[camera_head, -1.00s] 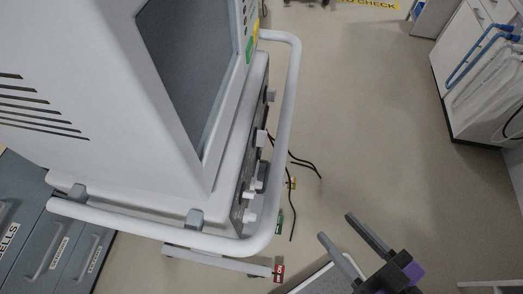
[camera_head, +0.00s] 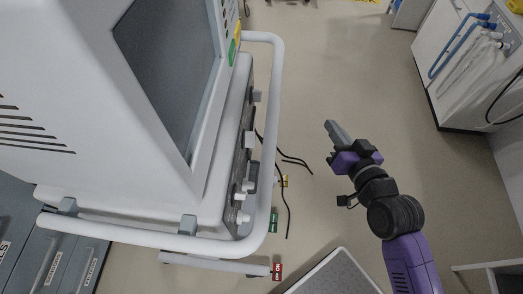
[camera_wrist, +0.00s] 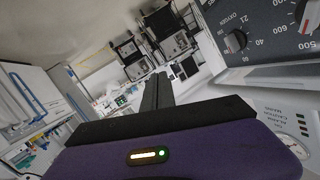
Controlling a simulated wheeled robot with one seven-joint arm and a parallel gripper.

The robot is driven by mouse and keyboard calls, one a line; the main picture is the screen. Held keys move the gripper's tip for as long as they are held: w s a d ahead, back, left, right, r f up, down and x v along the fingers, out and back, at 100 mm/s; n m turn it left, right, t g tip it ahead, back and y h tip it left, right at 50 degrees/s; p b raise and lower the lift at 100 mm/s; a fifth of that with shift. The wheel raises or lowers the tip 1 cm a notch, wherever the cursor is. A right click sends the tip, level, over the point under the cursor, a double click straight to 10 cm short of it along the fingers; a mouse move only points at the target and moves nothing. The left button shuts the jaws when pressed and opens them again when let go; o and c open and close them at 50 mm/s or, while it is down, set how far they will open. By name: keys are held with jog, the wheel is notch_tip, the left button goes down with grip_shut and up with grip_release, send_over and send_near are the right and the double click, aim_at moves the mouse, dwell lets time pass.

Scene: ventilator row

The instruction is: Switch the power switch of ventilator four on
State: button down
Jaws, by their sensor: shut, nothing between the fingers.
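A large white ventilator (camera_head: 80,90) with a dark screen (camera_head: 172,60) fills the left of the head view. Its front panel (camera_head: 238,165) is seen edge-on, with several light knobs sticking out to the right. A white rail (camera_head: 274,110) runs in front of that panel. My gripper (camera_head: 332,126) is shut and empty, right of the rail and apart from it, its fingers pointing up and left. In the wrist view the shut fingers (camera_wrist: 157,92) point away, and a grey panel with an oxygen knob (camera_wrist: 235,41) is at upper right. I cannot make out the power switch.
Dark cables (camera_head: 287,165) hang below the panel. A red tag (camera_head: 277,271) and a green tag (camera_head: 273,222) show low by the ventilator. Grey drawers (camera_head: 60,265) stand at lower left. A white cabinet (camera_head: 462,90) with blue tubes is at right.

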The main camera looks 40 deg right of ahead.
jog(key=w+d+f+m+g+y, duration=0.25)
jog(key=w+d+y, duration=0.2)
jog(key=w, duration=0.25)
jog(key=s+a+n+g+y, duration=0.2)
jog(key=s+a+g+y, duration=0.2)
jog(key=a+y, duration=0.5)
jog(key=shift+s+a+f, duration=0.25)
jog(key=shift+s+a, duration=0.5)
jog(key=shift+s, duration=0.25)
jog(key=p, duration=0.1)
send_near(250, 155)
jog(key=d+f+x, duration=0.1)
jog(key=x, duration=0.5)
jog(key=shift+w+a+r, duration=0.1)
jog(key=shift+w+a, duration=0.1)
jog(key=shift+a, duration=0.25)
jog(key=shift+p, duration=0.3)
